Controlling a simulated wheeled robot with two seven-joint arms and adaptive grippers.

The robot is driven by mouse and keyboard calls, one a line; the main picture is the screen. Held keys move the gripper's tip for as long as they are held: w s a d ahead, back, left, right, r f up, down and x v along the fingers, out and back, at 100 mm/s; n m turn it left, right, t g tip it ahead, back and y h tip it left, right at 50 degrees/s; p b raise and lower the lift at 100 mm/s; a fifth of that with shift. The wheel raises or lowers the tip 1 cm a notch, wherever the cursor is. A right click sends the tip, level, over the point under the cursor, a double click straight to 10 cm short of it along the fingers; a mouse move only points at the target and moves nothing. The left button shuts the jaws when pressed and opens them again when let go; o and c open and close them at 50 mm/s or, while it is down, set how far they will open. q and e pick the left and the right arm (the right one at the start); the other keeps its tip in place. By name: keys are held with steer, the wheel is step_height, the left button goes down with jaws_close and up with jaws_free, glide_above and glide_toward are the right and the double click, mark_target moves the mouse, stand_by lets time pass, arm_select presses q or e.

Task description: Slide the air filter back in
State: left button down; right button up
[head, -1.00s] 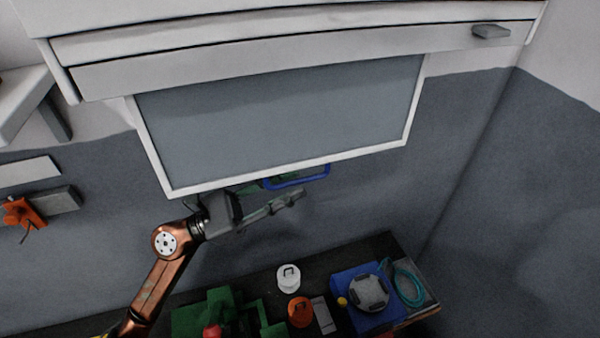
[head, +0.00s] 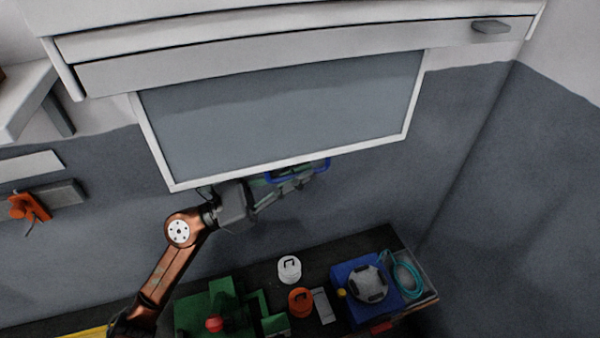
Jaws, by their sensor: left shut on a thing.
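The air filter (head: 285,110) is a grey panel in a thin white frame. It hangs partly out of the slot under the pale cabinet (head: 300,62), and its upper edge is hidden there. A blue handle (head: 297,180) shows at the middle of its lower, near edge. My left gripper (head: 308,174) comes from below left and is shut on the blue handle. Its fingers overlap the handle, so the exact contact is partly hidden. My right gripper is not in view.
Below is a dark bench (head: 255,272) with a green block assembly (head: 215,305), a white lidded pot (head: 289,269), an orange pot (head: 300,301) and a blue box (head: 345,275). An orange valve (head: 30,207) is at the left wall. The space right of the filter is clear.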

mark_target(282, 83)
arm_select(q)
steer(key=shift+r, duration=0.1)
stand_by(0.4)
step_height(282, 83, up, 20)
steer(key=p, duration=0.9)
steer(key=shift+a+r, duration=0.15)
steer(key=shift+r, duration=0.15)
steer(key=c, duration=2.2)
jaws_free()
steer(key=shift+c, duration=0.2)
steer(key=shift+o, duration=1)
steer(key=shift+f, duration=0.1)
steer(key=shift+f, duration=0.1)
